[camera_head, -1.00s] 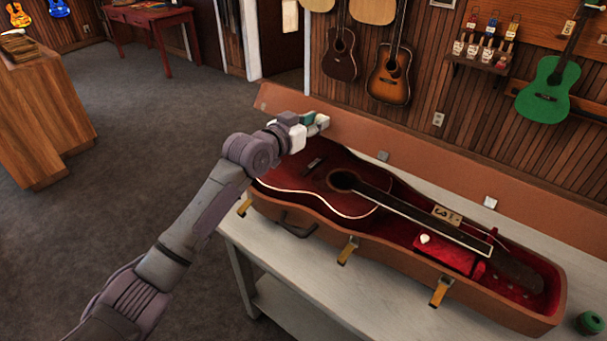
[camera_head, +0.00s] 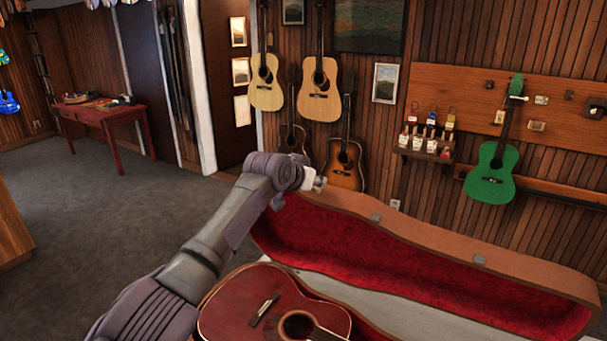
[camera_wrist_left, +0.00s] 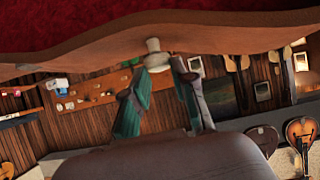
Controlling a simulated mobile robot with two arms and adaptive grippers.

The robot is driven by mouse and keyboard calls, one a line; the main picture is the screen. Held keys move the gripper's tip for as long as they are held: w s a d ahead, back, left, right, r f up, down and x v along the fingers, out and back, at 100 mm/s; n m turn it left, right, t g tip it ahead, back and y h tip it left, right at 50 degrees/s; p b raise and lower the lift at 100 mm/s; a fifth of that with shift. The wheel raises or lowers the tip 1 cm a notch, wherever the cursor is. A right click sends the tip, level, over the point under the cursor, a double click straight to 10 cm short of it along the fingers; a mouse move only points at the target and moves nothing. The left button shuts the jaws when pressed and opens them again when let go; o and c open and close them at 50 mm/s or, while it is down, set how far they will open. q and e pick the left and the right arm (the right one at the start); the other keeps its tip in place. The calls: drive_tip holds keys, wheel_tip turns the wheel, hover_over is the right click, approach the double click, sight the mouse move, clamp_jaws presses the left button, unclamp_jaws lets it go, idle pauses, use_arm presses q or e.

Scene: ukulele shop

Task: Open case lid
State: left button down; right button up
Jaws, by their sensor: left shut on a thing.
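The case lid (camera_head: 420,262) stands raised at the far side of the case, its red lining facing me. Its tan rim carries small grey catches. My left gripper (camera_head: 311,185) is at the lid's upper left edge in the head view. In the left wrist view the gripper (camera_wrist_left: 160,66) is shut on a pale knob-like piece (camera_wrist_left: 153,45) at the edge of the lid (camera_wrist_left: 90,45). A dark red guitar (camera_head: 225,312) lies in the open case, cut off by the bottom of the head view. My right gripper is not in view.
A pale bench top (camera_head: 415,318) shows between guitar and lid. Behind the lid is a wood-panelled wall with hanging guitars, including a green one (camera_head: 490,172), and a small shelf (camera_head: 425,155). Open grey carpet (camera_head: 95,215) lies to the left.

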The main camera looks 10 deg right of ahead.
use_arm(q)
drive_tip(key=shift+w+d+f, duration=0.25)
drive_tip(key=shift+f, duration=0.1)
drive_tip(key=shift+s+a, duration=0.1)
drive_tip(key=shift+s, duration=0.05)
drive_tip(key=c, duration=1.1)
unclamp_jaws()
drive_tip(key=shift+o, duration=1.2)
drive_tip(key=shift+w, duration=0.2)
drive_tip(key=shift+r, duration=0.25)
drive_tip(key=v, duration=1.1)
drive_tip(key=shift+s+r, duration=0.2)
drive_tip(key=shift+r, duration=0.15)
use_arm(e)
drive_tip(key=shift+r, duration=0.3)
use_arm(q)
drive_tip(key=shift+c, duration=0.3)
